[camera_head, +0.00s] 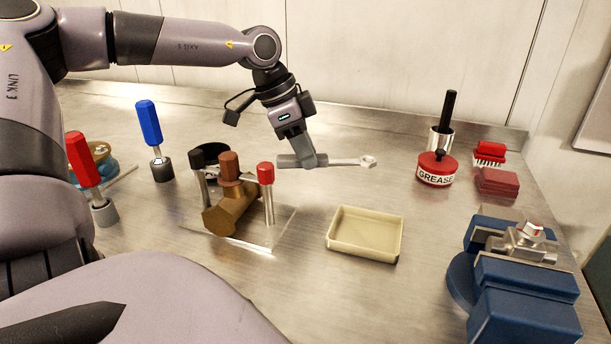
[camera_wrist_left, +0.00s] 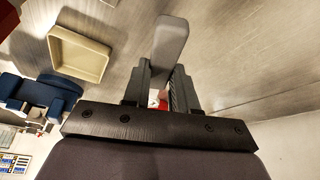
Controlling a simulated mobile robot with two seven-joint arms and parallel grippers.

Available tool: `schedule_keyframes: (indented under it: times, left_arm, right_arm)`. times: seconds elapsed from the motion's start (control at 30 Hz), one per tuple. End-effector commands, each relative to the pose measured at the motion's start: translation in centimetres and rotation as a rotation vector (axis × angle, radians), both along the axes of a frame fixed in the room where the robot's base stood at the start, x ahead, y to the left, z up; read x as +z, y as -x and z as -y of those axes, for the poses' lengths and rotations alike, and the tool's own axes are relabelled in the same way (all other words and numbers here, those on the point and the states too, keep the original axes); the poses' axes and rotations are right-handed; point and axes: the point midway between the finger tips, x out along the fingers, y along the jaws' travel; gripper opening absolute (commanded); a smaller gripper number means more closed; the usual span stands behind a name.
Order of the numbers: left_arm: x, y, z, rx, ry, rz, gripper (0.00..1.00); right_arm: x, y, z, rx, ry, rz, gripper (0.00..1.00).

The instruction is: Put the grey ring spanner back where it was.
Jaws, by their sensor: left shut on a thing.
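My left gripper (camera_head: 309,158) is shut on the grey ring spanner (camera_head: 346,161) and holds it roughly level over the steel bench, behind the cream tray. The spanner's thick grey handle end points left and its ring end points right in the head view. In the left wrist view the handle (camera_wrist_left: 171,38) sticks out from between the jaws (camera_wrist_left: 165,85). The jaws hide the middle of the spanner. I cannot tell exactly how high it is above the bench. My right gripper is not in view.
An empty cream tray (camera_head: 366,235) stands in front of the spanner. A brown valve (camera_head: 232,207) on a clear plate is to the left, with red and blue upright screwdrivers (camera_head: 150,124) beyond. A grease tin (camera_head: 437,170), red brush (camera_head: 489,152) and blue vise (camera_head: 520,300) are right.

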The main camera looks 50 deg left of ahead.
Motion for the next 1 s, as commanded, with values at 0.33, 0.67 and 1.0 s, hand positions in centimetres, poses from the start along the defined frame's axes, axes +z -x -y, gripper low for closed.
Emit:
schedule_keyframes:
  times: [0.33,0.67,1.0]
  left_arm:
    - [-3.5,0.0,0.0,0.0,0.002,-0.003,0.0]
    - [-5.2,-0.1,0.0,0.0,0.0,0.003,0.0]
    - [-5.5,0.0,0.0,-0.001,-0.001,0.001,0.52]
  right_arm:
    - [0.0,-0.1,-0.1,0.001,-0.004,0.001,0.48]
    - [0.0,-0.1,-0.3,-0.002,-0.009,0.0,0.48]
    - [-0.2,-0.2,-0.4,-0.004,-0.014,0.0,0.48]
